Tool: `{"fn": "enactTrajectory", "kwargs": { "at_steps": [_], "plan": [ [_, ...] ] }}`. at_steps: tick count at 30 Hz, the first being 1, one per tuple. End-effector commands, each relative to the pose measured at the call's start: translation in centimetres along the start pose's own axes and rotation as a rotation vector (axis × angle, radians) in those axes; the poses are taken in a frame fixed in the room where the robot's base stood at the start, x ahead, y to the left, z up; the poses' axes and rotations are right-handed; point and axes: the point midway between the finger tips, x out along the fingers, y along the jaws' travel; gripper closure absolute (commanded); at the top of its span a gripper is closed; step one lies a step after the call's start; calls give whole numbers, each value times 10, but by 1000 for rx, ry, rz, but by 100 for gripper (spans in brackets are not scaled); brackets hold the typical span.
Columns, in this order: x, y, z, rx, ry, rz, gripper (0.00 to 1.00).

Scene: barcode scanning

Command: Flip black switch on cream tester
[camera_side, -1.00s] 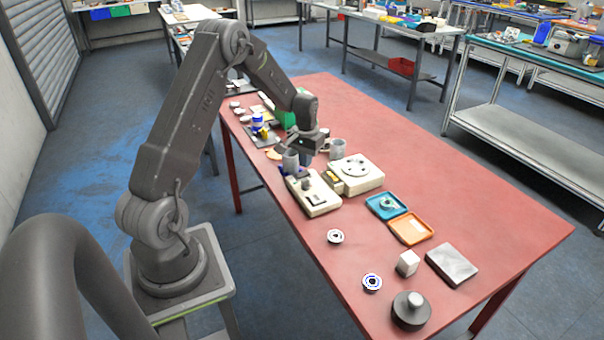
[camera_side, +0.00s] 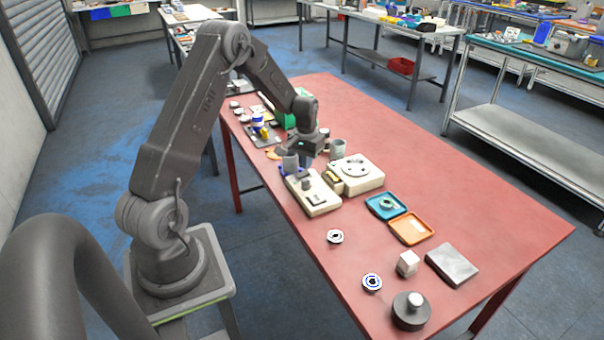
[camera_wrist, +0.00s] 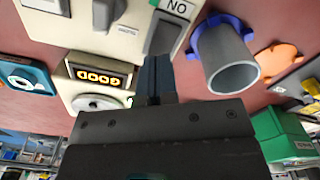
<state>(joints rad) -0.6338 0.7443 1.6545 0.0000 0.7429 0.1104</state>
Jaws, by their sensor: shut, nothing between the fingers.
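The cream tester (camera_side: 318,200) lies on the red table, with a dark knob on its top. In the wrist view the tester (camera_wrist: 135,42) fills the upper left, with a dark knob (camera_wrist: 107,12) and a "NO" label. My gripper (camera_wrist: 157,62) is shut and empty, its blue-grey fingers pointing at the tester's edge. A dark block (camera_wrist: 165,34), seemingly the black switch, shows just past the fingertips below the label. I cannot tell whether they touch. In the side view my gripper (camera_side: 306,163) is low over the tester's far end, where the switch is hidden.
A grey cup in a blue ring (camera_wrist: 232,68) stands close beside the fingers. A cream device with a lit "GOOD" display (camera_wrist: 98,77) is on the other side. Blue (camera_side: 373,207) and orange (camera_side: 402,236) trays lie nearer.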

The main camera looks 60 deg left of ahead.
Motion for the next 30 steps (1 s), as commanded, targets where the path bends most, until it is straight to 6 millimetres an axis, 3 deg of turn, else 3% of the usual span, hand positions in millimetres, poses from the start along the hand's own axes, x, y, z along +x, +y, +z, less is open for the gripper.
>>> {"fn": "enactTrajectory", "kwargs": {
  "at_steps": [30],
  "plan": [
    [15,0,0,0,0,0,100]
  ]
}}
